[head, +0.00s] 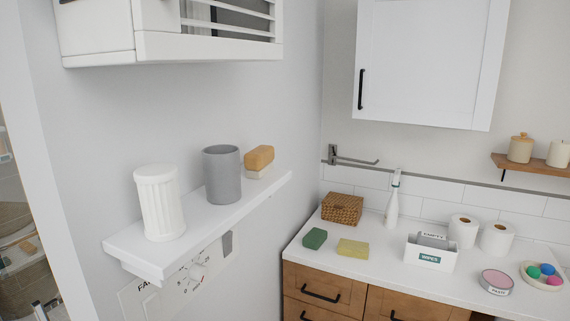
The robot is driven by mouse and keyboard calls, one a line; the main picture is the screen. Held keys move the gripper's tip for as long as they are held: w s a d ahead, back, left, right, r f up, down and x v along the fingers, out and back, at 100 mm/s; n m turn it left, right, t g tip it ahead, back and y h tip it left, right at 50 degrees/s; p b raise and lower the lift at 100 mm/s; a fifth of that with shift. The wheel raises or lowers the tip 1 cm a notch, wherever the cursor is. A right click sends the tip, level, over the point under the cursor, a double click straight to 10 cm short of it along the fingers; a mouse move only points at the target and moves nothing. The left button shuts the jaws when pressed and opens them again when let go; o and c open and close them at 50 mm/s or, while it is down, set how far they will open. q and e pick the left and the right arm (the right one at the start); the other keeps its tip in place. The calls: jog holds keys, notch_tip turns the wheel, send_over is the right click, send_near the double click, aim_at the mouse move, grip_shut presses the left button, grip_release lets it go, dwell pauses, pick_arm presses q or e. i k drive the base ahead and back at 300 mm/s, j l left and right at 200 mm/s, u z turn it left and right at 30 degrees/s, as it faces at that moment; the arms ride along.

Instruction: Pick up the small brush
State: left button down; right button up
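A small brush (259,158), with an orange-brown block on top and a paler layer under it, rests near the right end of the white wall shelf (222,215). A plain grey cup (222,175) stands to its left with a gap between them. A ribbed white container (160,203) stands further left on the same shelf. I see neither of my grippers in the head view.
A white cabinet (170,45) hangs above the shelf. A counter (385,270) at the right holds a wicker box (342,208), green sponge (315,238), yellow sponge (353,248), white bottle (391,208), wipes box (428,256) and paper rolls (463,231). Air before the shelf looks clear.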

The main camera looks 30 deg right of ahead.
aim_at(259, 162)
jog(key=k+l, duration=0.25)
jog(key=l, duration=0.15)
jog(key=k+l, duration=0.2)
jog(key=l, duration=0.2)
jog(key=k+l, duration=0.25)
jog(key=l, duration=0.15)
